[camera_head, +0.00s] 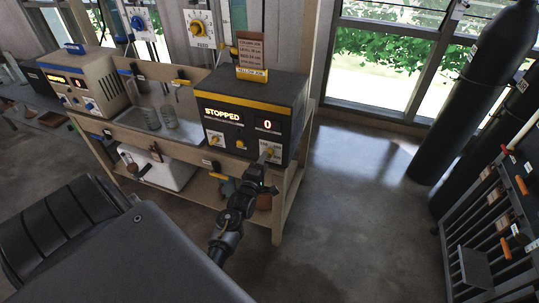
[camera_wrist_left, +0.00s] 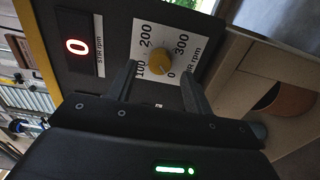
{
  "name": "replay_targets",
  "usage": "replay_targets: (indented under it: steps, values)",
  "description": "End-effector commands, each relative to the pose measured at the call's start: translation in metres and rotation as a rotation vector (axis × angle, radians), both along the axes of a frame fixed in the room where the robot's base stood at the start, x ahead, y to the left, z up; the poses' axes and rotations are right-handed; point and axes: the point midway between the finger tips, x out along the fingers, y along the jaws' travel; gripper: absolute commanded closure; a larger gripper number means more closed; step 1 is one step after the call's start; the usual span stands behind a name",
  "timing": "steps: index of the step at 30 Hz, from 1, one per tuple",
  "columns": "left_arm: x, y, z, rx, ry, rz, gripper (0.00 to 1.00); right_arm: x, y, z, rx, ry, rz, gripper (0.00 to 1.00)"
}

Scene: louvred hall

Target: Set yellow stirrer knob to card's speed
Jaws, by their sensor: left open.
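The stirrer unit (camera_head: 222,103) is a dark box with a yellow stripe; its displays read STOPPED and a red 0. The yellow stirrer knob (camera_wrist_left: 160,63) sits on a white dial plate (camera_wrist_left: 144,38) marked 0, 100, 200 and 300, STIR rpm. In the head view my gripper partly covers the dial. A brown card (camera_head: 251,52) stands on top of the unit; its print is too small to read surely. My left gripper (camera_head: 266,164) is at the unit's lower right front. In the left wrist view its open fingers (camera_wrist_left: 158,76) are either side of the knob; contact is unclear.
A beige unit (camera_head: 100,78) with its own red 0 stands at the left. A white bin (camera_head: 165,172) is on the lower shelf. Dark cylinders (camera_head: 480,85) stand at the right; floor between is clear.

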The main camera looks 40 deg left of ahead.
Motion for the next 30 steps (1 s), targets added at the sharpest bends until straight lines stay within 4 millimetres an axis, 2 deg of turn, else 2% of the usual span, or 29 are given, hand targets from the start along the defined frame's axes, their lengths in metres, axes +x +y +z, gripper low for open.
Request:
replay_targets:
  steps: [1,7,9,23,30]
  values:
    - [0.008,0.003,-0.003,0.002,-0.003,0.0,0.49,0.0,0.0,-0.009,0.0,0.0,0.0,0.64]
    - [0.034,0.012,-0.004,0.001,-0.002,0.001,0.49,0.0,0.001,-0.027,0.0,0.0,0.0,0.64]
    - [0.031,0.011,0.0,0.0,0.001,0.001,0.49,0.0,0.001,-0.02,0.001,0.0,-0.001,0.64]
    - [0.039,0.014,0.0,0.001,0.001,0.0,0.49,0.001,0.005,-0.021,0.006,-0.001,-0.003,0.64]
    - [0.039,0.014,0.0,0.001,0.0,0.0,0.78,0.001,0.004,-0.021,0.005,-0.001,-0.002,0.64]
